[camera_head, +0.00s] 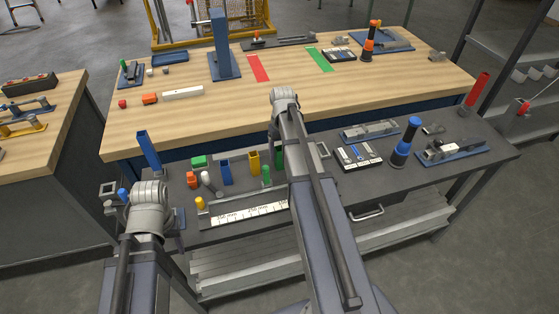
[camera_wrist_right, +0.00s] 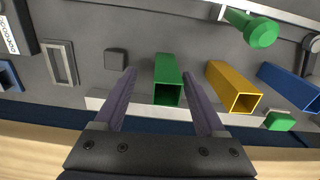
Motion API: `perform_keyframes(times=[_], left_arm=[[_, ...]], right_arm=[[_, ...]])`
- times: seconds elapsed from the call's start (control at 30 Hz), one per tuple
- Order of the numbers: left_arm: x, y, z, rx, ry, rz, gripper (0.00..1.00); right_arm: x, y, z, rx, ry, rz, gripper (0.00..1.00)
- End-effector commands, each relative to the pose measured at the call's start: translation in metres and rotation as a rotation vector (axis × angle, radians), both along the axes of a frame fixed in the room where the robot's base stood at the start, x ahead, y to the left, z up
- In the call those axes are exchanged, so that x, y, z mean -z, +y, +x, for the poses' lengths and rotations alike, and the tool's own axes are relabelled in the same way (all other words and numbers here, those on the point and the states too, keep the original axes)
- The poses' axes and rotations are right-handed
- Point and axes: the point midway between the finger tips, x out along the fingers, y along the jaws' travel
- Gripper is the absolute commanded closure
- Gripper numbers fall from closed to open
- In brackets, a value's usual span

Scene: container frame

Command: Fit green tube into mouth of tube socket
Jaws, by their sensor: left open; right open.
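The green tube (camera_wrist_right: 167,72), a square hollow tube, stands on the dark bench, its open end showing in the right wrist view. It lies between the fingers of my right gripper (camera_wrist_right: 165,78), which is open, with a gap on both sides. In the head view the green tube (camera_head: 279,151) is partly hidden by my right arm. My left arm's wrist end (camera_head: 150,195) is over the bench's left end; its fingers are hidden. I cannot tell for sure which thing is the tube socket; a grey open rectangular frame (camera_wrist_right: 60,62) lies left of the green tube in the wrist view.
A yellow tube (camera_wrist_right: 233,88) and a blue tube (camera_wrist_right: 288,86) stand beside the green one. A green round-headed peg (camera_wrist_right: 262,32) is close by. A tall blue post (camera_head: 148,146) stands near my left arm. The wooden table (camera_head: 210,120) adjoins the bench.

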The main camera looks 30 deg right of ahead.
Motion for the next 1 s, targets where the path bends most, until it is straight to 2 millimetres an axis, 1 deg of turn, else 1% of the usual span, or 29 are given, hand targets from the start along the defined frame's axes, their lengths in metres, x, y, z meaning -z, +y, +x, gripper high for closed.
perform_keyframes(times=[0.17,0.4,0.5,0.6,0.8,0.87,1.0], left_arm=[[0.012,0.0,0.0,0.0,0.0,0.0,0.5],[0.042,0.0,0.0,0.0,0.0,0.0,0.5],[0.051,0.0,0.0,0.0,0.0,0.0,0.5],[0.053,0.0,0.0,0.0,0.0,0.0,0.5],[0.051,0.0,0.0,0.0,0.0,0.0,0.5],[0.051,0.0,0.0,0.0,0.0,0.0,0.5],[0.051,0.0,0.0,0.0,0.0,0.0,0.5]], right_arm=[[0.012,0.002,0.001,-0.001,0.0,0.0,0.28],[0.042,0.007,0.005,-0.001,0.0,0.0,0.28],[0.051,0.007,0.004,0.0,0.0,0.0,0.28],[0.053,0.007,0.004,0.0,0.0,0.0,0.28],[0.051,0.007,0.004,0.0,0.0,0.0,0.28],[0.051,0.007,0.004,0.0,0.0,0.0,0.33],[0.051,0.007,0.004,0.0,0.0,0.0,0.49]])
